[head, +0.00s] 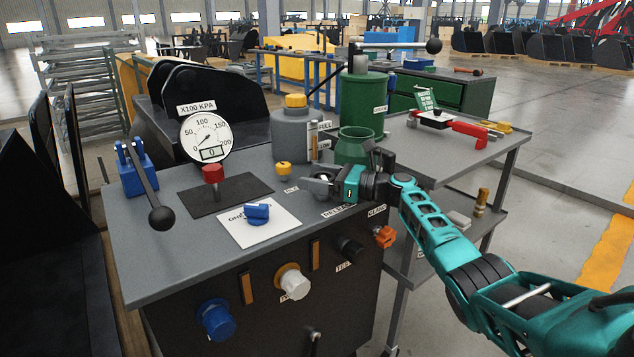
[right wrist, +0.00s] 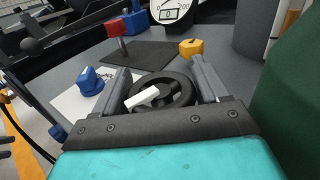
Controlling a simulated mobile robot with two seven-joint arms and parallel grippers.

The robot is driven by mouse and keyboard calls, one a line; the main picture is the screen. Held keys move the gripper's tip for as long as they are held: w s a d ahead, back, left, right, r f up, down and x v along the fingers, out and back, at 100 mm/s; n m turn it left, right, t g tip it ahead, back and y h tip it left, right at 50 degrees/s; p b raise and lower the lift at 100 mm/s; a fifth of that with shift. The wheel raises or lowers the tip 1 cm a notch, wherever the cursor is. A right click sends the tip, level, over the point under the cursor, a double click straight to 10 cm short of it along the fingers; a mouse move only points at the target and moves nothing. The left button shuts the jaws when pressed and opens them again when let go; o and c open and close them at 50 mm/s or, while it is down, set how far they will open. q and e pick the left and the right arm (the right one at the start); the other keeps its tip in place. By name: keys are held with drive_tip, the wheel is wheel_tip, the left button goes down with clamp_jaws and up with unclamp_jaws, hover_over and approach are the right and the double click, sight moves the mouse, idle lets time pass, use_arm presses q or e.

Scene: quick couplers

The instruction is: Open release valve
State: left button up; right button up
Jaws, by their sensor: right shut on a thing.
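The release valve is a black round handwheel (right wrist: 163,92) with a white bar across its top, lying flat on the bench top. In the head view it is mostly hidden by my right gripper (head: 320,184), near the label that seems to read "RELEASE" (head: 338,210). In the right wrist view the two fingers of the right gripper (right wrist: 160,76) stand on either side of the wheel and are shut on it. My left gripper is in neither view.
A gauge (head: 206,136) reads 0. Near the wheel are a yellow knob (head: 284,169), a blue knob (head: 257,213) on a white plate, a red knob (head: 213,174) and a green cylinder (head: 355,147). A black-balled lever (head: 161,217) stands at left.

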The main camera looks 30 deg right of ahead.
sight(316, 174)
idle(0.3)
drive_tip(key=o, duration=1)
drive_tip(key=shift+c, duration=0.2)
drive_tip(key=shift+r, duration=0.1)
wheel_tip(316, 174, up, 20)
drive_tip(key=p, duration=0.5)
drive_tip(key=shift+p, duration=0.4)
